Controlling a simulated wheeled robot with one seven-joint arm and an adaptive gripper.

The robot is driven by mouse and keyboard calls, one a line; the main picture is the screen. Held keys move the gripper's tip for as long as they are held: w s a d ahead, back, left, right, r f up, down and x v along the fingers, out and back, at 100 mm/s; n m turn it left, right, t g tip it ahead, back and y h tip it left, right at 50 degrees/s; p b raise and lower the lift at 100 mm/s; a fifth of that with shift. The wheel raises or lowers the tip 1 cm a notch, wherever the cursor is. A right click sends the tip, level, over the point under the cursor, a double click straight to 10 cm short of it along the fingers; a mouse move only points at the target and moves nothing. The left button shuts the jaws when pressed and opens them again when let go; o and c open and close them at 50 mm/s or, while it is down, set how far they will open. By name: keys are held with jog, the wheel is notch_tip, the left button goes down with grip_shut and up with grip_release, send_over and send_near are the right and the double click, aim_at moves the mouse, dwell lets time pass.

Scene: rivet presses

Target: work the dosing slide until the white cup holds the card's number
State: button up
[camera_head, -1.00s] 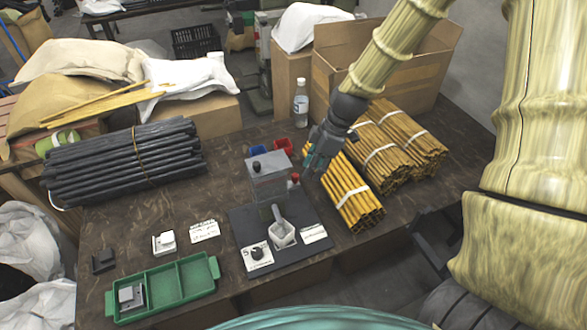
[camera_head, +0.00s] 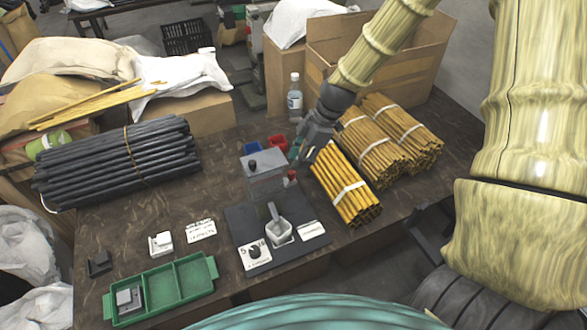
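The dosing device is a grey box (camera_head: 266,178) with a dark knob on top, on a dark base board (camera_head: 238,222). A small red knob (camera_head: 291,176) shows at its right side, likely on the slide. The white cup (camera_head: 279,232) stands on the board below a grey chute; its contents are too small to tell. A white card (camera_head: 310,230) lies on the board's right, and another card (camera_head: 201,230) with dark print lies left of the board; I cannot read either. My gripper (camera_head: 298,155) points down just behind and above the red knob; its fingers are too small to judge.
A dial plate (camera_head: 255,252) sits at the board's front left. A green tray (camera_head: 206,283) holds a grey block. Tied yellow rods (camera_head: 345,188) lie close right of the device. Blue (camera_head: 256,149) and red (camera_head: 278,143) bins and a bottle (camera_head: 295,98) stand behind.

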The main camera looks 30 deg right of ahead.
aim_at(293, 172)
jog(key=shift+p+x, duration=0.45)
jog(key=shift+x, duration=2.3)
grip_shut()
